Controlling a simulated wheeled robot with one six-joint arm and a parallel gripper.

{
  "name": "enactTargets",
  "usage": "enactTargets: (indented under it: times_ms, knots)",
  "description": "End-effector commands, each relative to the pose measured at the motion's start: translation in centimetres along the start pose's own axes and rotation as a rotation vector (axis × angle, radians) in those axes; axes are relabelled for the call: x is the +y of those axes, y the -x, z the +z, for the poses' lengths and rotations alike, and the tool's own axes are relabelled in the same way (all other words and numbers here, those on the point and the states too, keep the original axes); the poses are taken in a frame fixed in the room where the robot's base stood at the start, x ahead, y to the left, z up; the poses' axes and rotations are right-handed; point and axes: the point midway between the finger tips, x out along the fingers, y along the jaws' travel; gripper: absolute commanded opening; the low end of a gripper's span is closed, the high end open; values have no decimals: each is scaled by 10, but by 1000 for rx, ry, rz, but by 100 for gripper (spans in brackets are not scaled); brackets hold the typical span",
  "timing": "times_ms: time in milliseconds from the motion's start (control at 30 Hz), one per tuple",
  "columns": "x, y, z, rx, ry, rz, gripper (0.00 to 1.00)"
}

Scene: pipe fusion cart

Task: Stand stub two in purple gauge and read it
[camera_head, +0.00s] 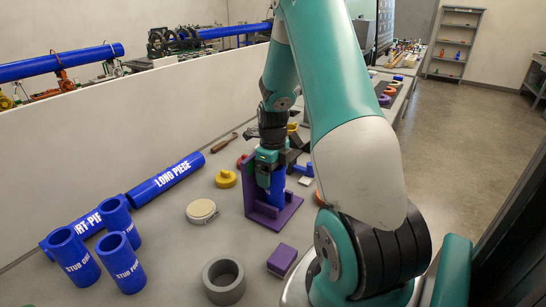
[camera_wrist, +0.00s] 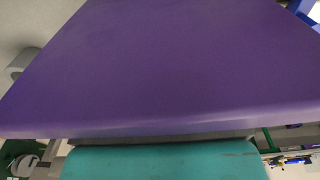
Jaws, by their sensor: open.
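A blue stub (camera_head: 278,189) stands upright in the purple gauge (camera_head: 288,214), beside the gauge's upright wall. Its label cannot be read from here. My gripper (camera_head: 270,168) is open and low over the gauge, with its fingers around the top of this stub. Whether a finger touches the stub cannot be told. In the wrist view a purple face of the gauge (camera_wrist: 160,70) fills most of the picture and hides the stub and the fingertips.
Stub one (camera_head: 73,257), stub four (camera_head: 122,263) and another blue stub (camera_head: 117,217) stand at left. The long piece (camera_head: 168,182) lies behind them. A round white-topped tape (camera_head: 201,211), grey ring (camera_head: 224,281), purple block (camera_head: 282,259) and yellow knob (camera_head: 225,178) surround the gauge.

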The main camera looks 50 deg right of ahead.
Motion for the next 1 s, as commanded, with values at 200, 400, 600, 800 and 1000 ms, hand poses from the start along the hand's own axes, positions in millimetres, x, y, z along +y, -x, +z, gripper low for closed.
enactTargets:
  times_ms: [200,400,600,800,1000]
  knots:
    - [-1,46,1,-7,0,-6,91]
    - [0,86,0,-4,0,-3,91]
    - [0,104,0,0,0,0,91]
    - [11,110,4,-8,77,2,91]
    - [100,131,23,-77,757,18,91]
